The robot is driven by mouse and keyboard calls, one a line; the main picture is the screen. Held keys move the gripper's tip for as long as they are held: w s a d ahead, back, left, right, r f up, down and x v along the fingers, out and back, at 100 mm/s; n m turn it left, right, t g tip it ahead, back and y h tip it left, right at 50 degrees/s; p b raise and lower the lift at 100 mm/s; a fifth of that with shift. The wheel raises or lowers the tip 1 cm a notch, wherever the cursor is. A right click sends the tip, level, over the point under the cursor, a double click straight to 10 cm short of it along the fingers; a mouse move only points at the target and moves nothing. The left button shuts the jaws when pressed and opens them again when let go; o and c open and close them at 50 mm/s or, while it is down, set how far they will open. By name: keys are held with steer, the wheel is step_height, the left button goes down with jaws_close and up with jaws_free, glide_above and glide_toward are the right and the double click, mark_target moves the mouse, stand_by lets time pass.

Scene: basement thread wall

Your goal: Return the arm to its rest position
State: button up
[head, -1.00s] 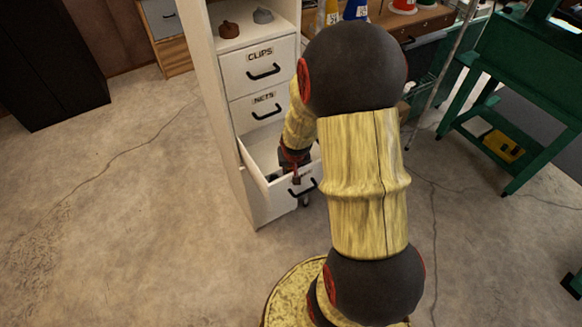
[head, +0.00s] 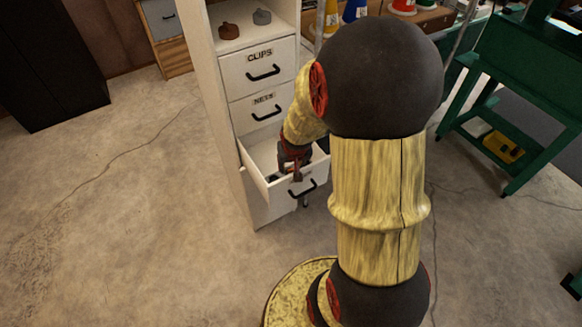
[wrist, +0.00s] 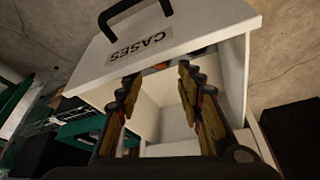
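My gripper (head: 292,168) is at the open bottom drawer (head: 257,172) of the white cabinet, just behind the drawer's front panel. In the wrist view its two fingers (wrist: 158,80) are spread apart, with the white drawer inside showing between them and nothing held. The drawer front (wrist: 185,35) there bears the label CASES and a black handle (wrist: 133,14). My arm hides part of the drawer in the head view. Small dark and orange bits show by the fingertips in the wrist view; I cannot tell what they are.
The white cabinet (head: 233,170) has shut drawers marked CLIPS (head: 262,66) and NETS (head: 264,108). A green stand (head: 500,105) is at the right, a black cabinet (head: 45,70) at the far left. The floor (head: 130,210) at left is clear.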

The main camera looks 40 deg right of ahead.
steer(key=v, duration=0.7)
steer(key=shift+w, duration=0.1)
steer(key=shift+f, duration=0.1)
steer(key=shift+s+a+f, duration=0.1)
steer(key=shift+s+a, duration=0.05)
steer(key=shift+s, duration=0.2)
steer(key=s+a+r+n+t+y+p, duration=0.1)
steer(key=s+a+r+n+p, duration=0.1)
steer(key=a+r, duration=0.9)
steer(key=s+a+r+n+y+p, duration=0.1)
steer(key=s+a+r+n+p, duration=0.2)
steer(key=a+r, duration=0.9)
steer(key=s+r+n, duration=0.1)
steer(key=s+n, duration=0.1)
steer(key=s, duration=0.2)
steer(key=shift+t+y, duration=0.4)
steer(key=shift+s+a, duration=0.1)
steer(key=shift+c, duration=0.4)
